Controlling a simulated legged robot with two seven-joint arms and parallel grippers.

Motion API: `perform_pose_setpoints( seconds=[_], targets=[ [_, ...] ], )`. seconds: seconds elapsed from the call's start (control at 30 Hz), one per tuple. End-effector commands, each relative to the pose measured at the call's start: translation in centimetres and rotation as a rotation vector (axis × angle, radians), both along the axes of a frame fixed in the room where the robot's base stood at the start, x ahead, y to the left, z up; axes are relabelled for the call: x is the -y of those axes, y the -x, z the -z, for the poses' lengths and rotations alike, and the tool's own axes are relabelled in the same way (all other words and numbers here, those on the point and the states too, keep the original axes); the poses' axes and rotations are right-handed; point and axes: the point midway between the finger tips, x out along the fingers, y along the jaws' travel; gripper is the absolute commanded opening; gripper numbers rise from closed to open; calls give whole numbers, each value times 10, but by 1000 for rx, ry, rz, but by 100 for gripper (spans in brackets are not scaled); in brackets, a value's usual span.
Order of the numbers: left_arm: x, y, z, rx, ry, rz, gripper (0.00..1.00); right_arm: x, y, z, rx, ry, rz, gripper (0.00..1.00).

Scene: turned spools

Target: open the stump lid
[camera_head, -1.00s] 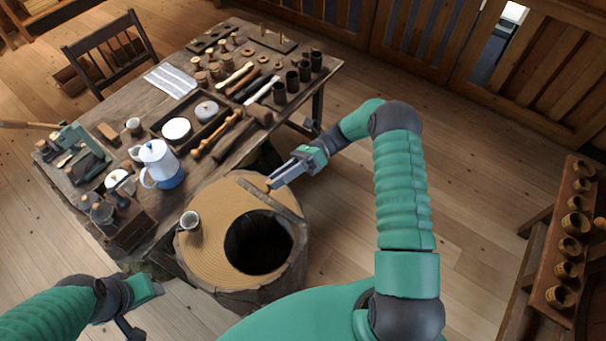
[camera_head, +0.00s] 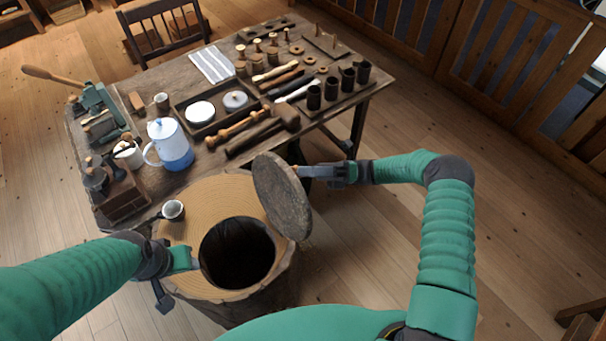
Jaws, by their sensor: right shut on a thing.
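The stump (camera_head: 195,205) stands in front of the table with a round dark opening (camera_head: 237,252) in its top. The round, grey-brown stump lid (camera_head: 277,198) is off the opening, tilted steeply on edge at the stump's back right. Its broad face shows. My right gripper (camera_head: 304,171) is shut on the lid at its right side; the exact grip point is partly hidden. My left gripper (camera_head: 190,262) is low at the stump's left side, near the opening's left rim. Its fingers are too unclear to tell open or shut.
A small cup (camera_head: 173,210) stands on the stump's left rim. A white and blue pot (camera_head: 168,146) stands on the table's near side. The table (camera_head: 180,85) also holds a tray, tools and several dark cups.

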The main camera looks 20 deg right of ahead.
Motion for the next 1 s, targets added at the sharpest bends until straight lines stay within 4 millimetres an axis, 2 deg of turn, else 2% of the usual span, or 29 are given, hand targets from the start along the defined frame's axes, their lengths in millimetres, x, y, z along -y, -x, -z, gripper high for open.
perform_pose_setpoints(
  seconds=[0.37,0.4,0.57,0.87,1.0],
  targets=[
    [0,0,1,0,0,1,46,1,0,3,-3,4,2,0],
    [0,0,1,0,0,1,46,1,0,3,-3,4,2,32],
    [0,0,1,0,0,1,46,1,0,2,-2,2,1,51],
    [0,0,2,0,0,1,46,4,0,3,0,1,2,51],
    [0,0,11,0,0,1,46,18,-2,14,1,1,6,51]
  ],
)
